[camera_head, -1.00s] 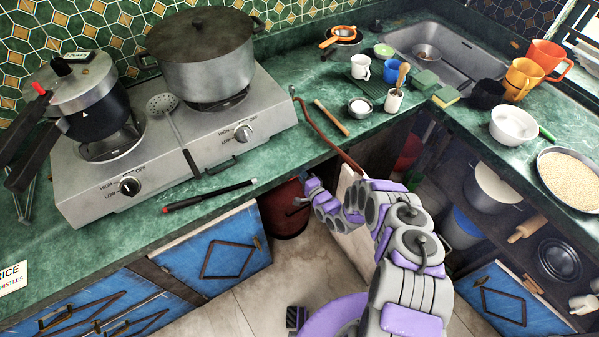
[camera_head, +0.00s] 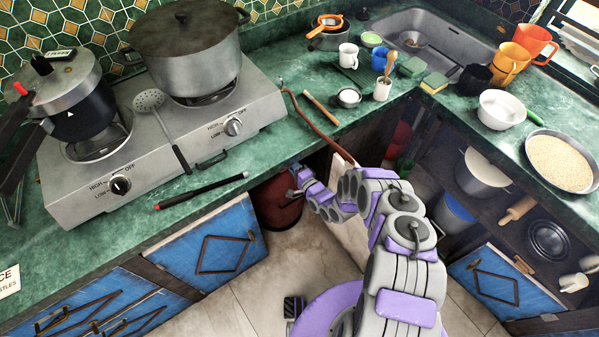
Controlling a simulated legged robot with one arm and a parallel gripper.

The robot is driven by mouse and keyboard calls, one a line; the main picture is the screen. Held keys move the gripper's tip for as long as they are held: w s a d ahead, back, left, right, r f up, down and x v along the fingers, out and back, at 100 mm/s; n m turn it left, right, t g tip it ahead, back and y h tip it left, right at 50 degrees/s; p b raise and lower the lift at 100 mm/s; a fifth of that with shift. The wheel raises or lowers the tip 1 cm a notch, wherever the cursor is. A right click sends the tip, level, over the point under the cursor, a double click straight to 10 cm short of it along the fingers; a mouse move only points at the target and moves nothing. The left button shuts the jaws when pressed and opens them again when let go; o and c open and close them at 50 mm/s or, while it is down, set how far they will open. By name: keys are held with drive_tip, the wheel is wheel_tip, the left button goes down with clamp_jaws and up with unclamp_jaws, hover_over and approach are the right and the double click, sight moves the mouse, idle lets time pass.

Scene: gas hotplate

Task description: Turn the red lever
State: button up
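My arm reaches down under the counter. My gripper (camera_head: 294,183) is at the top of a dark red gas cylinder (camera_head: 277,208), which stands in the open space below the counter edge. The gripper is small and partly lost against the cylinder, so I cannot tell whether its fingers are open or shut, or touching anything. I cannot make out a red lever; the cylinder's top is hidden by the counter edge and my gripper. A reddish-brown hose (camera_head: 311,122) runs from the hotplate (camera_head: 75,190) over the counter edge towards that space.
The green counter edge (camera_head: 237,190) overhangs just above my gripper. A light door panel (camera_head: 345,160) stands to the right of the cylinder, partly behind my arm. A blue cabinet door (camera_head: 205,240) is at the left.

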drive_tip(key=p+v, duration=0.1)
drive_tip(key=v, duration=1.6)
drive_tip(key=shift+d+f, duration=0.1)
